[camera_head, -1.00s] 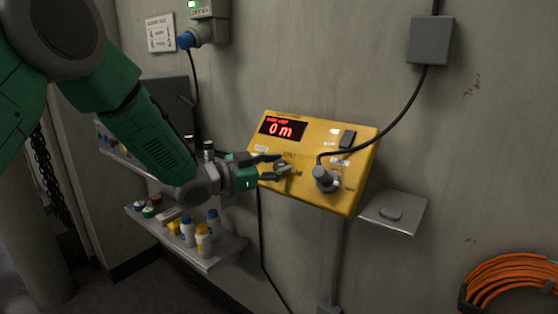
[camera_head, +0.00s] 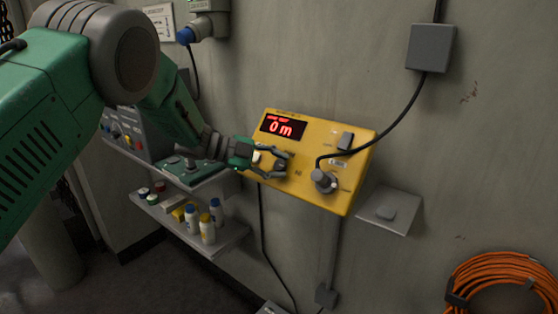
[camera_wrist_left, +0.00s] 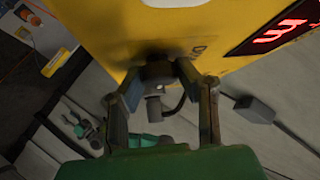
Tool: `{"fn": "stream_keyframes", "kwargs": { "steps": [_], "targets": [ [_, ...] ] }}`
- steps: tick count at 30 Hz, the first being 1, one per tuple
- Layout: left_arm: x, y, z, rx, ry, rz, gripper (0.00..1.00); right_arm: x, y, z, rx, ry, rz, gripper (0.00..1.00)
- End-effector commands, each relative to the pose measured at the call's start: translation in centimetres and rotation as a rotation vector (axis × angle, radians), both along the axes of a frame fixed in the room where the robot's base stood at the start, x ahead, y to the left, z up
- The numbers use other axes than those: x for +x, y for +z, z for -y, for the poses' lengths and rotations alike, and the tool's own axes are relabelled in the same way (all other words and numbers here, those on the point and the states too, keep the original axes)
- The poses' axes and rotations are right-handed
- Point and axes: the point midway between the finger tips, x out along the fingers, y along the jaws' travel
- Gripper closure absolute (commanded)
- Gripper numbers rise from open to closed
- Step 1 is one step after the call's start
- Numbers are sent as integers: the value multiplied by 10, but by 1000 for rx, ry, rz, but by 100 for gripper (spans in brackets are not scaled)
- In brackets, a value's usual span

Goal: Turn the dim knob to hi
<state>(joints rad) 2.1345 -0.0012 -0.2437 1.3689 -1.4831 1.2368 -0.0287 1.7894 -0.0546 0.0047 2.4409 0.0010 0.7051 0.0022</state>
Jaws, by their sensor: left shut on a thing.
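My left gripper (camera_head: 283,165) comes in from the left at the front of the box. Its fingers are closed around a dark knob (camera_head: 280,165) on the lower left of the panel. In the left wrist view the two fingers (camera_wrist_left: 168,85) press on both sides of the dark knob (camera_wrist_left: 156,72), against the yellow face. The knob's pointer and most markings are hidden or too small to read. My right gripper is not in view.
A grey plug with a black cable (camera_head: 323,180) sits on the panel's right side. A small shelf (camera_head: 402,215) is at the right. Bottles (camera_head: 207,228) stand on a lower left shelf. An orange coil (camera_head: 505,283) hangs at bottom right.

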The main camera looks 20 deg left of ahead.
Motion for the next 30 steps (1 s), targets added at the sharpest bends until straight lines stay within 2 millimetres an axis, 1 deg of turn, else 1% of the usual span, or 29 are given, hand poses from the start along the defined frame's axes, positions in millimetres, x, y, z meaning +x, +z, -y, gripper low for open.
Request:
{"fn": "stream_keyframes", "kwargs": {
  "steps": [6, 21, 22, 23, 24, 30],
  "targets": [
    [-2, -2, 0, 46, -46, 11, 100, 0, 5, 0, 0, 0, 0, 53],
    [-2, -2, 0, 56, -57, 16, 100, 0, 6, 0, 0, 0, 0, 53],
    [-2, -2, 0, 56, -57, 16, 68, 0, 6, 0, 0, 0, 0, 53],
    [-2, -2, 0, 56, -57, 16, 58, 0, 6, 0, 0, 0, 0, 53],
    [-2, -1, 0, 55, -56, 17, 50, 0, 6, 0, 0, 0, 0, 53],
    [-1, -1, 0, 55, -55, 19, 50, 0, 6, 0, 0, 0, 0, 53]
  ]
}}
